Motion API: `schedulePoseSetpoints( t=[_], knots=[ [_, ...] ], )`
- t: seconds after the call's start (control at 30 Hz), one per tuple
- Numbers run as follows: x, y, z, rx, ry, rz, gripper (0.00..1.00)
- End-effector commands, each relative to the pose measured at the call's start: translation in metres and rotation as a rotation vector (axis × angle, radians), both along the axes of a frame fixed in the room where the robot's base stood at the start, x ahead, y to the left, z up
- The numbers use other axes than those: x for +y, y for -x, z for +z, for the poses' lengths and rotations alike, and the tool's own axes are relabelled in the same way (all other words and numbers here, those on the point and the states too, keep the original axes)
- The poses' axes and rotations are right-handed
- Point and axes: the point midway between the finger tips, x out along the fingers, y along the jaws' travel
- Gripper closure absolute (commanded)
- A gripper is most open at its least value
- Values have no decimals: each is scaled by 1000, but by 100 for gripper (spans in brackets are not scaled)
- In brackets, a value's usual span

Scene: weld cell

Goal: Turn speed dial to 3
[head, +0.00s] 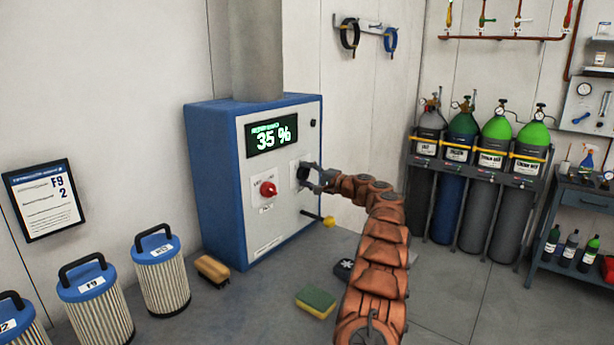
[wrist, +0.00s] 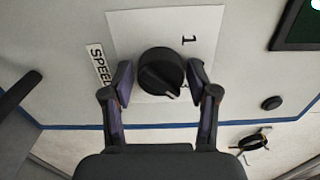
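The speed dial (wrist: 160,72) is a round black knob on a white plate (wrist: 140,28) in the wrist view. Its ridge runs diagonally. A "1" (wrist: 190,40) is printed on the plate, and another mark is mostly hidden by the right finger. A "SPEED" label (wrist: 100,64) is at the left. My gripper (wrist: 161,80) has one finger on each side of the dial, with what look like narrow gaps. In the head view, my gripper (head: 312,179) is at the dial, on the front of the blue and white cabinet (head: 217,170).
The cabinet also has a display reading 35 % (head: 271,134), a red knob (head: 268,189) left of the dial and a yellow-ended lever (head: 328,221) below. A sponge (head: 316,301) and brush (head: 212,269) lie on the floor. Gas cylinders (head: 480,190) stand at the right.

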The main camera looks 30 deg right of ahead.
Motion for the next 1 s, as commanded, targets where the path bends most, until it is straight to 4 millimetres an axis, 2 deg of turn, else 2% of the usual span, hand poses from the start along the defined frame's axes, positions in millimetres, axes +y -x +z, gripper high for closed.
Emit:
schedulePoseSetpoints(
  t=[0.03, 0.1, 0.57, 0.77, 1.0],
  knots=[
    [0, 0, 0, 0, 0, 0, 33],
    [0, 0, 0, 0, 1, 0, 26],
    [-3, 6, 2, -2, 3, -1, 26],
    [-9, 26, 1, 0, -3, 1, 26],
    [-21, 61, 1, -1, -3, 0, 26]
  ],
)
